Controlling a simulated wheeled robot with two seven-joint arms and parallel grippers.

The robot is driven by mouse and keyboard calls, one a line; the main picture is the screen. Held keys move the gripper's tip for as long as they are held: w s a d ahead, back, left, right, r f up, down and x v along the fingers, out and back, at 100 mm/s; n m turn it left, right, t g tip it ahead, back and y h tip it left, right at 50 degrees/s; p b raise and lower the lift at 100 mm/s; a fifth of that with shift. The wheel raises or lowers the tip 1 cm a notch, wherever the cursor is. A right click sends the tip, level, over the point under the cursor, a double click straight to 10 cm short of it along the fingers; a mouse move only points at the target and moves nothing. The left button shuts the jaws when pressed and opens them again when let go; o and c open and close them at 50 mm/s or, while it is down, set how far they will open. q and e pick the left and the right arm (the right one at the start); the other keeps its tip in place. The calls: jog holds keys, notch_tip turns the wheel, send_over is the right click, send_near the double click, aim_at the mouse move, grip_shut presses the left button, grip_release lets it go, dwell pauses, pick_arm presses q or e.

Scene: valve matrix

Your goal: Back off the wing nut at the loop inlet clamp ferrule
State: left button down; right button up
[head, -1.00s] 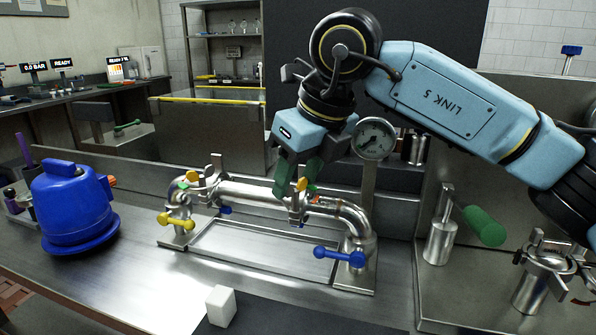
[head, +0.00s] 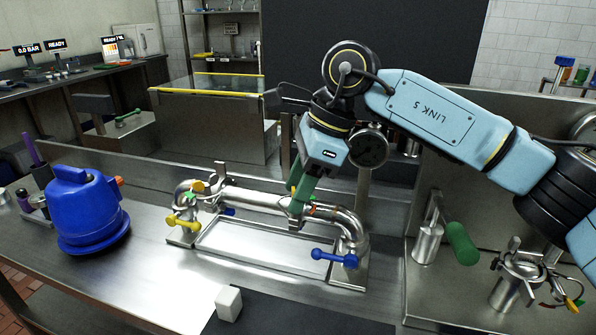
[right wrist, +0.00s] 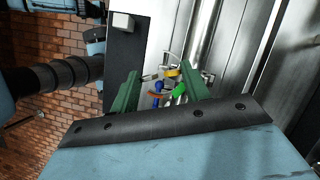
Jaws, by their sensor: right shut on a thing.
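A shiny steel pipe loop (head: 258,200) stands on a tray on the bench, with clamps along it. My right gripper (head: 297,208) reaches down to the clamp on the right part of the loop. Its green fingers are shut on the wing nut there; the fingers mostly hide it in the head view. In the right wrist view, the two fingers (right wrist: 160,74) stand either side of yellow, blue and green parts, too small to tell apart well. A yellow handle (head: 183,224) is at the loop's left end, a blue handle (head: 334,258) at its right. My left gripper is not in view.
A blue lidded vessel (head: 85,208) stands left of the loop. A round gauge (head: 368,147) rises close behind my right gripper. A white block (head: 229,303) sits at the front. A green-handled fitting (head: 461,243) and another clamped pipe (head: 510,285) stand at the right.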

jog(key=n+g+p, duration=0.1)
jog(key=n+p, duration=0.1)
jog(key=n, duration=0.1)
jog(key=n+g+h+p, duration=0.1)
jog(key=n, duration=0.2)
jog(key=shift+w+a+r+p, duration=0.1)
jog(key=shift+w+r+p, duration=0.05)
jog(key=shift+p, duration=0.25)
jog(key=shift+n+g, duration=0.3)
jog(key=shift+n, duration=0.4)
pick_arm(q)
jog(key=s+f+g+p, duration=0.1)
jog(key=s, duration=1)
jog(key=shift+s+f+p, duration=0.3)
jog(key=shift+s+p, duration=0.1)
pick_arm(e)
jog(key=shift+w+n+g+h, duration=0.1)
jog(key=shift+n+g+h, duration=0.25)
jog(key=shift+n, duration=0.75)
jog(key=shift+n+g+h, duration=0.25)
jog(key=shift+n+h, duration=0.2)
jog(key=shift+n, duration=0.65)
jog(key=o, duration=0.7)
